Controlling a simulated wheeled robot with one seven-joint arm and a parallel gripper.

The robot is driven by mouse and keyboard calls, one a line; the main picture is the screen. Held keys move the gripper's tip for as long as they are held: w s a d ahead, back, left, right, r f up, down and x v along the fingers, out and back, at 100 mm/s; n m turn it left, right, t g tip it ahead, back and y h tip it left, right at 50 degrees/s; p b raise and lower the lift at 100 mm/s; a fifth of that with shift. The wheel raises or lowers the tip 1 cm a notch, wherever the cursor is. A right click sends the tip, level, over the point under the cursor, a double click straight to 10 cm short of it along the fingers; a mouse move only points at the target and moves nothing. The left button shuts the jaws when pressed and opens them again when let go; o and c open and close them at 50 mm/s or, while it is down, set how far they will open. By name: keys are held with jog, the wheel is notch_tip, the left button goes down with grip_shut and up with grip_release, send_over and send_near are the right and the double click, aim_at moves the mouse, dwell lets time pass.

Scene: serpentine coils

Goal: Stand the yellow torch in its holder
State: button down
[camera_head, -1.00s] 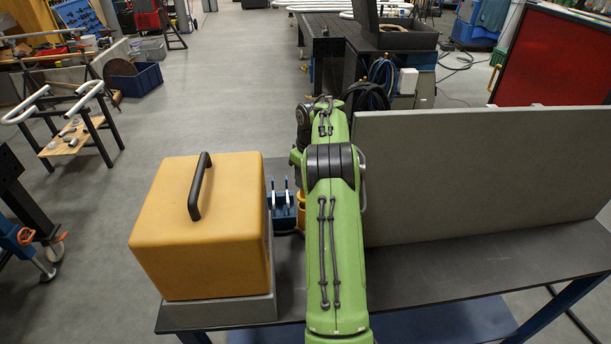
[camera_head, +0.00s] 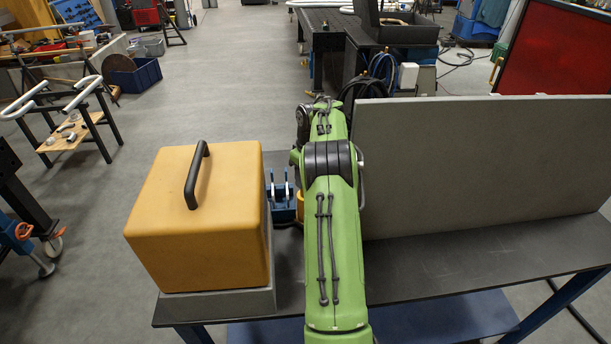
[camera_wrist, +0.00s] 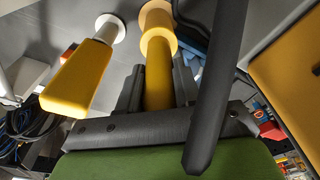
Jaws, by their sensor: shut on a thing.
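In the wrist view my gripper (camera_wrist: 157,88) is shut on the yellow torch (camera_wrist: 158,75), whose body lies between the two dark fingers. Its wider, paler end (camera_wrist: 158,38) points away from the wrist. A second yellow piece (camera_wrist: 80,82) with a white round end (camera_wrist: 110,28) is to the left, apart from the gripper. In the head view my green arm hides the gripper and most of what is below it; only a bit of yellow (camera_head: 299,204) shows beside the arm. I cannot make out the holder for certain.
A large yellow case (camera_head: 200,225) with a black handle stands on a grey block at the table's left. A blue item (camera_head: 283,207) with two pale upright parts sits between case and arm. A grey panel (camera_head: 480,165) stands along the right. The table's front right (camera_head: 440,275) is bare.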

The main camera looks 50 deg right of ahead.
jog(key=c, duration=0.7)
grip_release()
jog(key=shift+r, duration=0.1)
notch_tip(320, 180, up, 16)
jog(key=s+p, duration=0.2)
jog(key=p, duration=0.3)
jog(key=shift+f, duration=0.2)
jog(key=shift+w+a, duration=0.1)
